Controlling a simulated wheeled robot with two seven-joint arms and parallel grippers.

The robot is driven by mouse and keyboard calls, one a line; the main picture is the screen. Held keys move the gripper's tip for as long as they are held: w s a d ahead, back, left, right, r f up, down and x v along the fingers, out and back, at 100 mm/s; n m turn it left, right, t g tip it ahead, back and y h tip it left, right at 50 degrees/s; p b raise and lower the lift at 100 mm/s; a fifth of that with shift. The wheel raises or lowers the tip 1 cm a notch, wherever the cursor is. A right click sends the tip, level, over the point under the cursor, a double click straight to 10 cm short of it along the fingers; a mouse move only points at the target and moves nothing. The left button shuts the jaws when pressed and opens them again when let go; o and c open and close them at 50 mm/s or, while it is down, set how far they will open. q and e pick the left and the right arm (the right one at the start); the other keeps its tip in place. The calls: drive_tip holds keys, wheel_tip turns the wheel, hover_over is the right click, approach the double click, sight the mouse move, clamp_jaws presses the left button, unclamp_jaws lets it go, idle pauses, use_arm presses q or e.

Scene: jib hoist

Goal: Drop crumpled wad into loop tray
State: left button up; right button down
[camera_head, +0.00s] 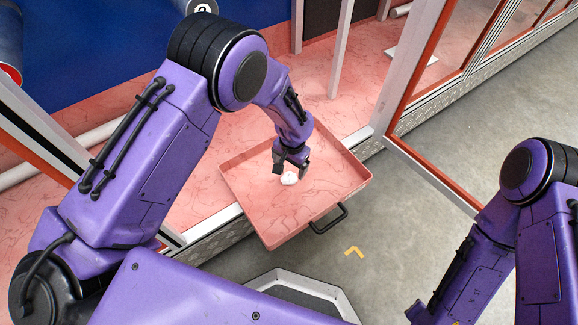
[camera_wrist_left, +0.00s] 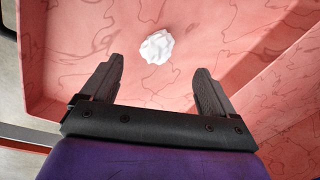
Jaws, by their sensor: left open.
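The crumpled wad (camera_head: 290,178) is a small white lump lying on the floor of the loop tray (camera_head: 262,226), a pink, marbled, shallow square tray with low walls and a black handle at its front. My left gripper (camera_head: 290,166) is just above the wad in the head view. In the left wrist view its two black fingers (camera_wrist_left: 160,82) stand wide apart with nothing between them. The wad (camera_wrist_left: 157,47) shows beyond the fingertips, apart from them, on the tray's pink surface (camera_wrist_left: 90,40). My right gripper is out of view; only part of the right arm shows.
The black handle (camera_head: 329,219) juts out over the grey floor (camera_head: 420,225). White and orange frame posts (camera_head: 400,70) stand right of the tray. A pink surface with white uprights (camera_head: 340,45) lies behind it. A yellow corner mark (camera_head: 354,252) is on the floor.

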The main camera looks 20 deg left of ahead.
sight(291, 178)
use_arm(q)
wheel_tip(291, 178, up, 8)
drive_tip(key=p, duration=0.2)
drive_tip(key=shift+d, duration=0.3)
drive_tip(key=shift+s, duration=0.2)
